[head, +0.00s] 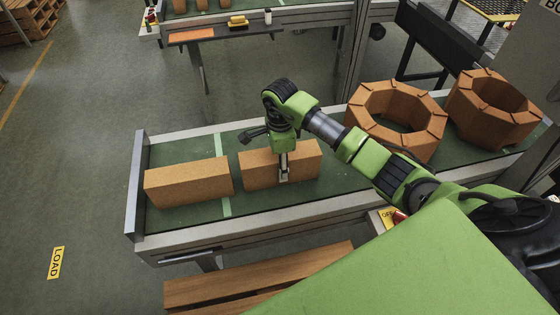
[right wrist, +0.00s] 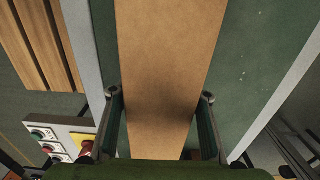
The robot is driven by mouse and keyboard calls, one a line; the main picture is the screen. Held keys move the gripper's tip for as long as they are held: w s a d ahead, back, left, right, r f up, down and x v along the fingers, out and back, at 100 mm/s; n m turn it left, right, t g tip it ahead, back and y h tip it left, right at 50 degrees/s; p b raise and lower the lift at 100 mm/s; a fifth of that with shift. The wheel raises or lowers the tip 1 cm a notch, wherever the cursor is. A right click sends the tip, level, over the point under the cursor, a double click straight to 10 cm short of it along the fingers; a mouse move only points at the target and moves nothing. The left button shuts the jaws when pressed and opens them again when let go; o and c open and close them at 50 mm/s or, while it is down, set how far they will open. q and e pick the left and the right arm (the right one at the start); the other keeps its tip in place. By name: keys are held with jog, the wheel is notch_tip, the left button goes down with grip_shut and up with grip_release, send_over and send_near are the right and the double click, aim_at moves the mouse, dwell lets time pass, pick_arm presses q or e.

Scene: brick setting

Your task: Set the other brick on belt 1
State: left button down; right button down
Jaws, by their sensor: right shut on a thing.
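One tan brick (head: 187,182) lies alone near the left end of the green conveyor belt (head: 184,211). A second tan brick (head: 257,172) is just right of it, past a pale stripe across the belt. My right gripper (head: 284,177) reaches down from above and is shut on this second brick, one finger on its front face. The right wrist view shows this brick (right wrist: 165,60) between the two fingers (right wrist: 160,98). It appears to be at the belt surface, but I cannot tell whether it touches. No belt number is readable. My left gripper is not in view.
Two rings of bricks (head: 397,116) and (head: 492,106) stand farther right on the belt. An upright end plate (head: 138,187) closes its left end. A wooden pallet (head: 255,278) lies in front. A control box with buttons (right wrist: 68,140) is beside the belt. Another conveyor (head: 310,18) stands behind.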

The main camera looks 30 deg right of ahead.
jog(key=shift+w, duration=0.1)
jog(key=c, duration=1.1)
grip_release()
jog(key=shift+f, duration=0.1)
notch_tip(320, 180, up, 11)
jog(key=b, duration=0.4)
jog(key=shift+r, duration=0.7)
jog(key=shift+f, duration=0.1)
